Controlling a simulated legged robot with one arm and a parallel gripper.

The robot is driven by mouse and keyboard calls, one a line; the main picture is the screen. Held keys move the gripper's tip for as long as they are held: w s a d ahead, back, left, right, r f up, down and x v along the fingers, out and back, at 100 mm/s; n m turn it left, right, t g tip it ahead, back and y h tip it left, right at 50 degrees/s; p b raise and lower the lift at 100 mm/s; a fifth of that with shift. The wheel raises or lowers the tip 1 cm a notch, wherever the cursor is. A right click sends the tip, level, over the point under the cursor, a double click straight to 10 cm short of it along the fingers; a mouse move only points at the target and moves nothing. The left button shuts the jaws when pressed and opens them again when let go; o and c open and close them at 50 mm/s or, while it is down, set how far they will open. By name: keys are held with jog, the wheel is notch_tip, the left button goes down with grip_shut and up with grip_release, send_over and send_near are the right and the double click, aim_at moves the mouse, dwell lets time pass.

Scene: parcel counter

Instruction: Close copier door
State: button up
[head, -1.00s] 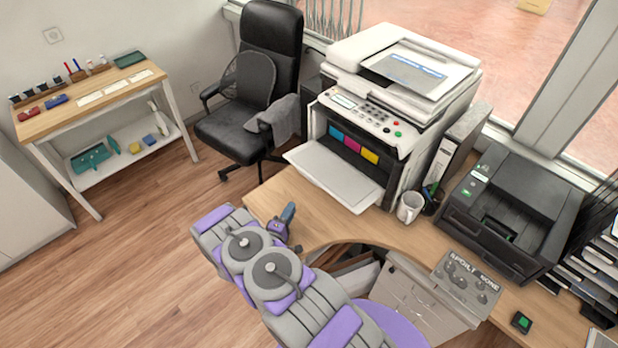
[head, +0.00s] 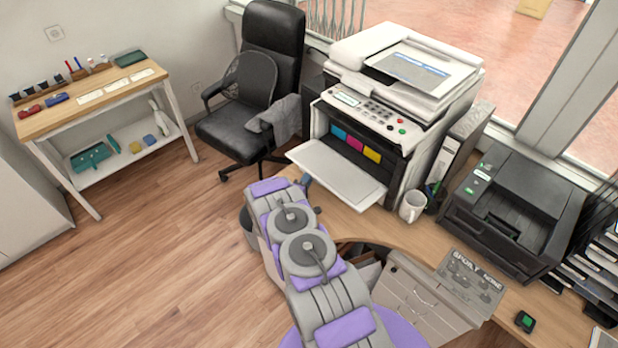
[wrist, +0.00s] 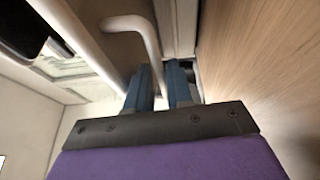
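The white copier (head: 405,75) stands on the desk in the head view. Its front door (head: 340,172) is folded down and open, lying flat out in front. Blue, magenta and yellow cartridges (head: 355,143) show inside. My gripper (head: 307,182) is low at the door's near left edge, mostly hidden behind my arm; contact cannot be told.
A white mug (head: 412,206) and a pen holder stand right of the copier, beside a binder. A black printer (head: 515,210) is further right on the desk (head: 400,238). An office chair (head: 245,115) is behind left. A wooden side table (head: 90,95) stands at far left; open floor lies between.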

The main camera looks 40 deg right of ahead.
jog(key=shift+w+d+f, duration=0.1)
jog(key=shift+d+f, duration=0.05)
jog(key=shift+d, duration=0.7)
jog(key=shift+a, duration=0.15)
jog(key=c, duration=0.3)
jog(key=shift+a, duration=0.1)
grip_shut()
